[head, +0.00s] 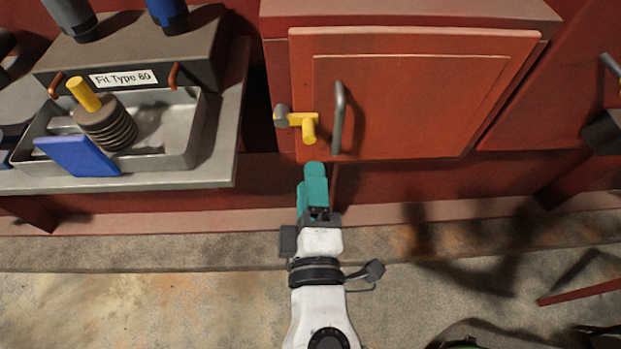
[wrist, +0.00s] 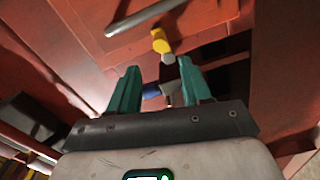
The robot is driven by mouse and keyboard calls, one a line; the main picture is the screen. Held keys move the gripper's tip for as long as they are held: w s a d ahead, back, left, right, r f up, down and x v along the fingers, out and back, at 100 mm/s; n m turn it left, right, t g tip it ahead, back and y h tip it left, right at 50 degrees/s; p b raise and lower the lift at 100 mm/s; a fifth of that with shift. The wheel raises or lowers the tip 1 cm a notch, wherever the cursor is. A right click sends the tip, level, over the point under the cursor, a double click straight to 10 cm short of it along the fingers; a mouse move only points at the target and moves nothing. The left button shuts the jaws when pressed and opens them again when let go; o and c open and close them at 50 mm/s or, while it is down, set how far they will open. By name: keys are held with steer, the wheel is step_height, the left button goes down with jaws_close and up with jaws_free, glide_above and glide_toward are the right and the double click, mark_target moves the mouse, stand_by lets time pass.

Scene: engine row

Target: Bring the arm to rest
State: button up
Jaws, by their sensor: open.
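My gripper (head: 314,185) is at the end of my white arm, low in front of a red cabinet door (head: 430,95) in the head view. Its teal fingers also show in the wrist view (wrist: 155,92), spread apart with nothing held between them. In the head view the fingertips appear just below a yellow latch handle (head: 308,125) and the grey door handle (head: 339,118). The wrist view shows the yellow latch (wrist: 161,40) beyond the fingers and the grey handle (wrist: 140,18) above them. The door looks closed.
A grey shelf at left holds a metal tray (head: 180,160) with a ribbed part with a yellow top (head: 105,122) and a blue block (head: 78,156). Bare floor (head: 150,300) lies in front. A red bar (head: 580,292) is at right.

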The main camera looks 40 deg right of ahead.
stand_by(0.3)
steer(key=s+d+f+m+g+y, duration=0.25)
steer(key=d+f+m+g, duration=0.45)
steer(key=d+f, duration=0.55)
steer(key=s+a+f+m+g+y, duration=0.2)
steer(key=s+f+g+y, duration=0.55)
steer(key=s+f, duration=0.3)
step_height(320, 180, up, 15)
steer(key=p, duration=1.5)
steer(key=shift+w+t, duration=0.4)
steer(key=shift+t, duration=0.05)
